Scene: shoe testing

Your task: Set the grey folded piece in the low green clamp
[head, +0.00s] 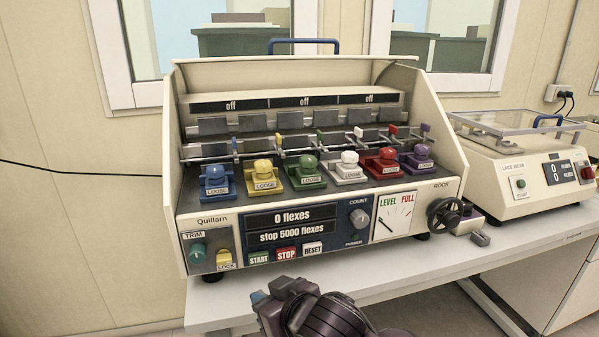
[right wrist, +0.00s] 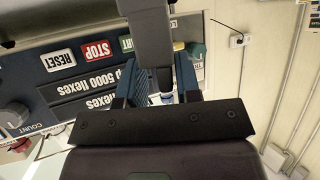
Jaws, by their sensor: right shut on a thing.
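The low green clamp (head: 307,170) is third from the left in the front row of coloured clamps on the flexing machine, with a LOOSE label on its front. No grey piece shows in it. My right gripper (head: 259,297) is at the bottom of the head view, in front of the machine and below its button panel. In the right wrist view its blue fingers (right wrist: 161,82) are shut on the grey folded piece (right wrist: 152,45), which extends up out of the jaws past the panel. The piece cannot be made out in the head view. My left gripper is not in view.
The machine (head: 455,186) has side walls, a crank wheel (head: 444,214) at right and an upper row of grey plates with coloured levers. Blue, yellow, white, red and purple clamps flank the green one. Another tester (head: 530,170) stands right on the white bench (head: 400,273).

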